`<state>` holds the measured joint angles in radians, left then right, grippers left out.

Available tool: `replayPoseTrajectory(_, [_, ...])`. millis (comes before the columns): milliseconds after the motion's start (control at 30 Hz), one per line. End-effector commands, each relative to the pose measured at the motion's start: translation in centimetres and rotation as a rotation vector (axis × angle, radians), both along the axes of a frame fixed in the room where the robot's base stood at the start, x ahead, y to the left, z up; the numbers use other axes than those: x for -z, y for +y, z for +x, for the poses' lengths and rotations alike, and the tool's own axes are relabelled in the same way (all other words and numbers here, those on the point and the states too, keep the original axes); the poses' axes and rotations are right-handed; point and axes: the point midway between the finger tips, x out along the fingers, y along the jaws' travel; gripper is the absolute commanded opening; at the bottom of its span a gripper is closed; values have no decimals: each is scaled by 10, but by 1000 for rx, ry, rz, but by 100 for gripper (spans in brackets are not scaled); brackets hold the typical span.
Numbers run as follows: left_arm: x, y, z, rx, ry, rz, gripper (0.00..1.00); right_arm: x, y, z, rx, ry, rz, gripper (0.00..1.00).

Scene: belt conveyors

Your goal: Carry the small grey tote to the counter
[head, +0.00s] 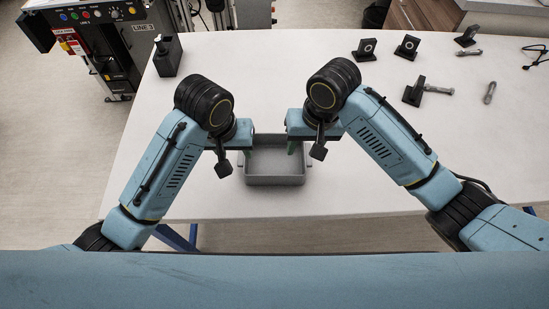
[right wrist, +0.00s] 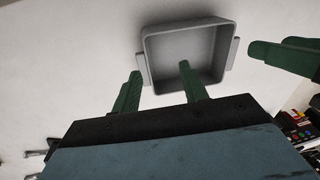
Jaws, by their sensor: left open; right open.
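The small grey tote (head: 275,181) sits upright on the white table near its front edge, and its inside looks empty. It also shows in the right wrist view (right wrist: 188,88), with a handle on each side. My left gripper (head: 241,155) is open at the tote's left side. My right gripper (head: 294,148) is open at its right side. In the right wrist view, the green fingers of my right gripper (right wrist: 160,86) stand apart, one overlapping the tote's inside and one outside its wall. My left gripper's fingers (right wrist: 286,55) show near the opposite handle. Contact cannot be told.
A black box-like object (head: 167,57) stands at the table's back left. Black brackets (head: 406,46) and grey bolt-like parts (head: 489,93) lie at the right. A control cabinet (head: 100,50) stands beyond the table at the left. The table's middle behind the tote is clear.

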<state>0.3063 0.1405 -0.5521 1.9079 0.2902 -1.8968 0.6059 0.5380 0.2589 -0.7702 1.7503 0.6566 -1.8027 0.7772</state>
Motion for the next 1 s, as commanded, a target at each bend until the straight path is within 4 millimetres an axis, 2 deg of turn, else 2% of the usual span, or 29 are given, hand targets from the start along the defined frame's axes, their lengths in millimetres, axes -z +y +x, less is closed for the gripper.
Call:
replayPoseTrajectory(33, [-11, -2, 10, -7, 0, 20, 44, -12, -4, 12, 18, 5, -37, 44])
replayPoseTrajectory(200, [-31, -5, 24, -39, 10, 69, 44, -33, -15, 29, 81, 33, -119, 44])
replayPoseTrajectory(433, [-38, -5, 28, -53, 15, 88, 44, -40, -19, 34, 108, 44, -150, 44])
replayPoseTrajectory(767, [-33, -6, 28, -54, 15, 83, 44, -35, -19, 34, 107, 44, -147, 44])
replayPoseTrajectory(867, [-23, -7, 29, -53, 18, 81, 44, -25, -19, 34, 106, 46, -149, 44])
replayPoseTrajectory(1000, [0, -5, 33, -53, 18, 87, 44, -2, -19, 34, 106, 46, -149, 44])
